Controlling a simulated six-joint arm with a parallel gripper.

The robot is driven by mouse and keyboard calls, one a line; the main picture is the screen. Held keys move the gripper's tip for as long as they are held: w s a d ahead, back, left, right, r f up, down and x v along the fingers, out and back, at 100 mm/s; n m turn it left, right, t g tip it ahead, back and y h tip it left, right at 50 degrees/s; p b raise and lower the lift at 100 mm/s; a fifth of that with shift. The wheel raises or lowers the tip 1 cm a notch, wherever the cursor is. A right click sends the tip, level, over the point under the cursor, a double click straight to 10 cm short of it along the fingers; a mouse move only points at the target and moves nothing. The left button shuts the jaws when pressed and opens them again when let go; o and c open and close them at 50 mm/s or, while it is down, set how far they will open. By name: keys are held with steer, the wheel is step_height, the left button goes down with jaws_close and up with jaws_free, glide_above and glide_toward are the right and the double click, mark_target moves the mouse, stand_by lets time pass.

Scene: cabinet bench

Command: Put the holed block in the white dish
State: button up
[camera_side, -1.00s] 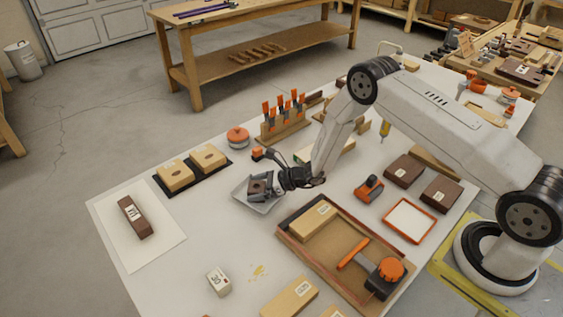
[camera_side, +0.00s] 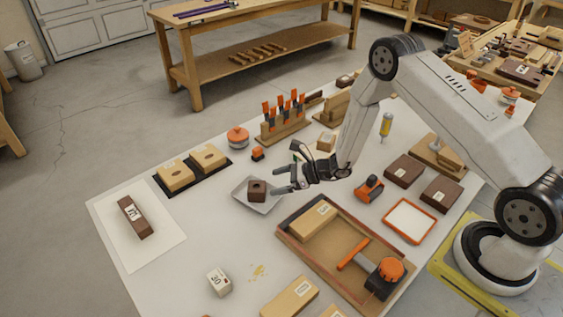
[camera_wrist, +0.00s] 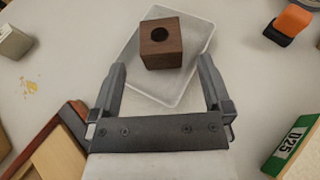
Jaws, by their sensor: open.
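The holed block (camera_side: 257,191) is a dark brown cube with a round hole in its top. It stands upright in the white dish (camera_side: 270,206), a shallow square tray. In the wrist view the block (camera_wrist: 161,52) is inside the dish (camera_wrist: 205,37), towards the dish's far part, hole facing up. My gripper (camera_side: 284,183) is open and empty, just right of the block in the side view. In the wrist view my gripper's fingertips (camera_wrist: 162,64) are spread wide, apart from the block, over the dish's near part.
A wooden tray (camera_side: 283,232) with a block and an orange-handled tool lies in front. Two tan holed blocks sit on a black mat (camera_side: 224,171) to the left.

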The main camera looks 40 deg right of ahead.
steer(key=shift+v, duration=2.45)
steer(key=shift+r, duration=0.1)
steer(key=s+a+r+n+g, duration=0.5)
steer(key=s+r+n+g, duration=0.25)
steer(key=s+n, duration=0.3)
steer(key=s+d+r+n+h, duration=0.5)
steer(key=s+r+n+h, duration=0.3)
steer(key=n, duration=0.8)
steer(key=shift+s+r+h, duration=0.25)
steer(key=shift+r+h, duration=0.05)
steer(key=shift+h, duration=0.5)
